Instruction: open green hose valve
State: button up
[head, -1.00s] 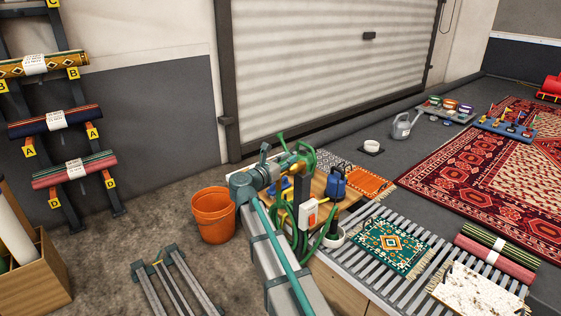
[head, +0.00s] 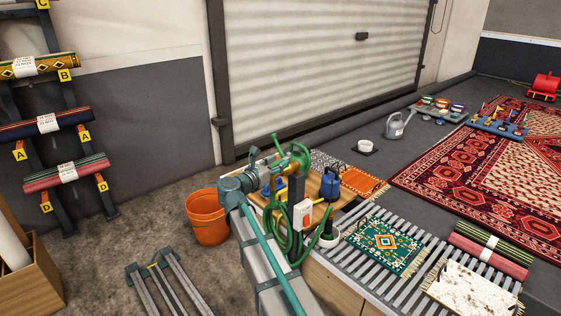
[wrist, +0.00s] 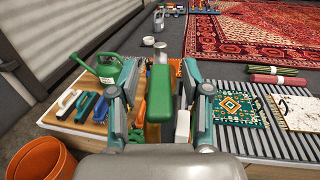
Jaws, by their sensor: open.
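The green hose valve is a brass-coloured body (head: 285,166) with green parts on top of a dark post. Its green lever with a grey tip (wrist: 160,90) stands upright in the wrist view. My gripper (wrist: 166,75) is open, with one finger on each side of the lever. A visible gap lies between the lever and the fingers, and I cannot tell whether they touch lower down. In the head view, my gripper (head: 278,163) reaches the valve from the left and covers part of it. A green hose (head: 273,225) hangs in loops below.
An orange bucket (head: 207,219) stands left of my arm. A blue container (head: 330,183) and a white-and-red switch box (head: 303,215) are close to the valve. A slatted rack (head: 385,275) extends right.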

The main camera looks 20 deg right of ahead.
jog(key=v, duration=0.9)
jog(key=shift+s+a, duration=0.2)
jog(key=shift+a, duration=0.15)
